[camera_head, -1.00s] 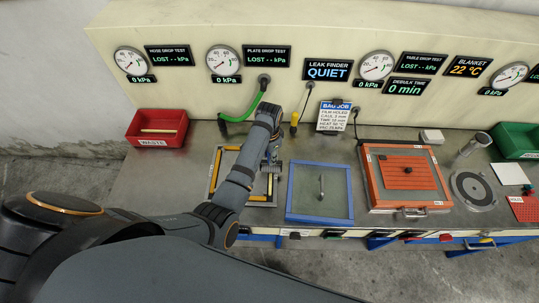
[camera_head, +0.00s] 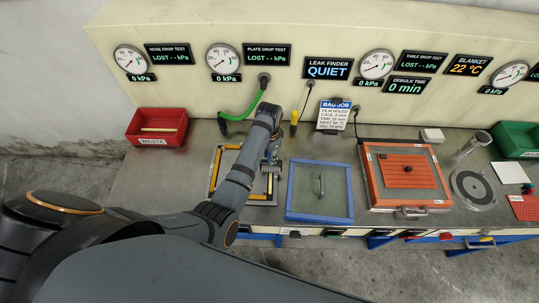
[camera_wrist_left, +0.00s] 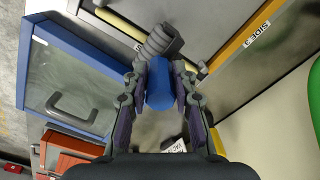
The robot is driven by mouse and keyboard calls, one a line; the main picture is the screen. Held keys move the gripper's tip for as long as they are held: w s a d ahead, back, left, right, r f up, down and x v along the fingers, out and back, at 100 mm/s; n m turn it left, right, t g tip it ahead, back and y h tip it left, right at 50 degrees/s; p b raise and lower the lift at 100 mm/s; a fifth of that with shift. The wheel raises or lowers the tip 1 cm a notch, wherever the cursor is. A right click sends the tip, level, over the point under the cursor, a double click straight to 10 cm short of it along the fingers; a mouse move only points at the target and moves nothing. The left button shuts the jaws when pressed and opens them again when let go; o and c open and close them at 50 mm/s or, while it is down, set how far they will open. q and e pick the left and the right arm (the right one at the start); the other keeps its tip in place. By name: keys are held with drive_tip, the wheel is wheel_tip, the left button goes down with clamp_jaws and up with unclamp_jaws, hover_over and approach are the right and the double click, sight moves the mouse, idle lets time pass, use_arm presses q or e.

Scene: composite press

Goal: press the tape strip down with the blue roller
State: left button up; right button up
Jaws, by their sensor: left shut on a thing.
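My left gripper (camera_wrist_left: 160,95) is shut on the blue handle of the roller (camera_wrist_left: 159,84). The roller's grey ribbed head (camera_wrist_left: 163,42) points away from the gripper, near the yellow strip along the frame. In the head view the left gripper (camera_head: 271,157) is over the right side of the yellow-edged plate (camera_head: 213,178). Yellow tape strips line the plate; one shows in the wrist view (camera_wrist_left: 119,22) and another, labelled SIDE (camera_wrist_left: 243,42), runs beside it. My forearm hides part of the plate. I cannot tell whether the roller touches a strip. My right gripper is not in view.
A blue-framed glass panel with a handle (camera_head: 290,192) lies to the right of the plate. An orange-framed box (camera_head: 373,191) is farther right. A red waste bin (camera_head: 157,140) stands at left. A green hose (camera_head: 252,107) hangs behind the plate.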

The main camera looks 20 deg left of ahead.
use_arm(q)
drive_tip(key=shift+s+f, duration=0.1)
drive_tip(key=shift+r, duration=3.55)
